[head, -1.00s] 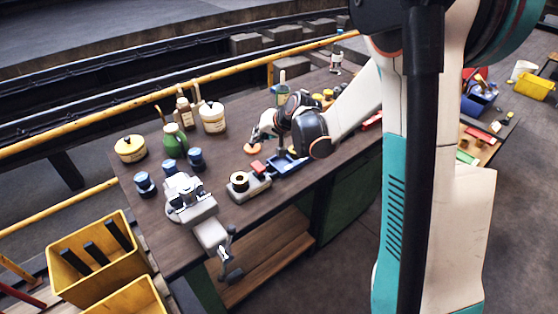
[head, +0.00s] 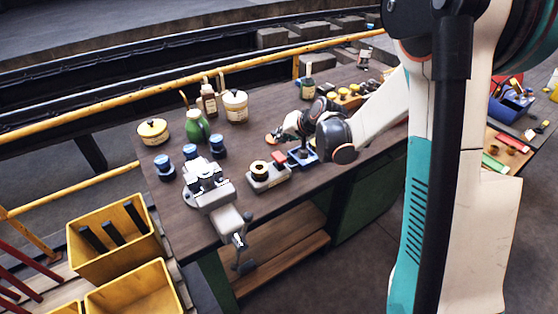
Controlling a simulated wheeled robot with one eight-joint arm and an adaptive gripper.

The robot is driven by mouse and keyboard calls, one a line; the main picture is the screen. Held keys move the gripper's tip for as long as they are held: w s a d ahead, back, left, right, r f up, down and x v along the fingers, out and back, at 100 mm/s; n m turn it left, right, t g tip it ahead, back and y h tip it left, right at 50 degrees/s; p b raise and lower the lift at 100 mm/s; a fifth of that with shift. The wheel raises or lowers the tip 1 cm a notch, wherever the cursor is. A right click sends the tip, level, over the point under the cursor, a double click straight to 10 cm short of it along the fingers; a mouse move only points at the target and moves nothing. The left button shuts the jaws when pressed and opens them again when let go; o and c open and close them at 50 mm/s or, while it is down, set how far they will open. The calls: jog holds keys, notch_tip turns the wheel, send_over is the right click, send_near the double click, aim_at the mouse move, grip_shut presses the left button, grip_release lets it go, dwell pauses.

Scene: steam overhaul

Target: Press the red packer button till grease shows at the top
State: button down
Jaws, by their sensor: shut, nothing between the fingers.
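The packer (head: 268,178) is a light grey block on the workbench with a dark round cup ringed in yellow on top. Its red button (head: 279,157) shows at the back right end of the block. My gripper (head: 281,136) is shut and empty, behind and above the red button, apart from it as far as I can tell. An orange disc (head: 270,139) lies close to the fingertips. The fingertips are small and partly blurred. Grease at the top of the cup cannot be made out at this size.
A blue tray (head: 296,162) stands right of the packer, under my wrist. A grey vice (head: 208,184) is at the left front. Blue-topped jars (head: 190,151), a green bottle (head: 196,126) and tins (head: 235,105) stand behind. A yellow rail (head: 150,119) runs along the back.

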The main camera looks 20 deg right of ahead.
aim_at(278, 152)
jog(key=shift+f+b, duration=1.35)
jog(key=shift+f, duration=0.75)
jog(key=shift+f+b, duration=0.4)
jog(key=shift+b, duration=0.05)
jog(key=shift+f+b, duration=0.85)
jog(key=shift+f, duration=0.15)
dwell(0.8)
dwell(0.3)
jog(key=shift+r+p, duration=0.9)
jog(key=shift+r, duration=0.55)
jog(key=shift+r, duration=0.15)
jog(key=shift+r+p, duration=1.55)
jog(key=shift+r, duration=0.8)
